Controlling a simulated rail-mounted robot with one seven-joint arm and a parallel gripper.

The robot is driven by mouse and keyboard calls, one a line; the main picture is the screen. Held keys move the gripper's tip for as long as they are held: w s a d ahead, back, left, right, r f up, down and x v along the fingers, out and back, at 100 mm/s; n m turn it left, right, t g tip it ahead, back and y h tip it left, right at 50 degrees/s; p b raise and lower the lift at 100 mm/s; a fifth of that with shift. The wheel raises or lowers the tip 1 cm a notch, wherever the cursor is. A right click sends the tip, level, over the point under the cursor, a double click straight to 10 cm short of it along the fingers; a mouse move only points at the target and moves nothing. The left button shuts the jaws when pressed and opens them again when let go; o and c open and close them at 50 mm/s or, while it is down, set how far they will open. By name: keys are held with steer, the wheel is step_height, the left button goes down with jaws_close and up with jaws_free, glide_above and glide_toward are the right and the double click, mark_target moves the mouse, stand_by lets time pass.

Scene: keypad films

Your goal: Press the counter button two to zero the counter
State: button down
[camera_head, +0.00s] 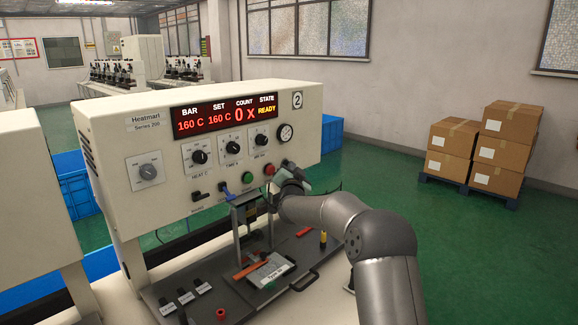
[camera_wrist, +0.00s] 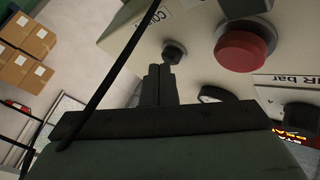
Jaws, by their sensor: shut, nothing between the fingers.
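The machine (camera_head: 110,130) labelled 2 is cream-coloured, and its red display (camera_head: 225,112) reads COUNT 0 x and STATE READY. In the wrist view a small black counter button (camera_wrist: 174,52) sits on the cream panel beside a partly visible label starting "CO". My gripper (camera_wrist: 160,72) is shut and empty, its fingertips right by that button, slightly left of and below it in the picture. I cannot tell whether they touch it. In the head view my gripper (camera_head: 287,176) is at the panel's lower right, and the counter button is hidden there.
A large red button (camera_wrist: 243,50) is close beside the counter button; it also shows in the head view (camera_head: 270,170), with a green button (camera_head: 242,177) to its left. A gauge (camera_head: 285,132) is above. Below are the press (camera_head: 247,212) and a dark base plate (camera_head: 215,285).

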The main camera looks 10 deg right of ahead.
steer(key=shift+s, duration=0.1)
steer(key=shift+s+d+b, duration=0.45)
steer(key=shift+s+b, duration=0.1)
steer(key=shift+b, duration=0.5)
steer(key=shift+s+d+b, duration=0.8)
steer(key=shift+s+b, duration=0.2)
steer(key=shift+b, duration=0.25)
steer(key=shift+s+d+b, duration=0.8)
steer(key=shift+s+b, duration=0.2)
steer(key=shift+b, duration=0.25)
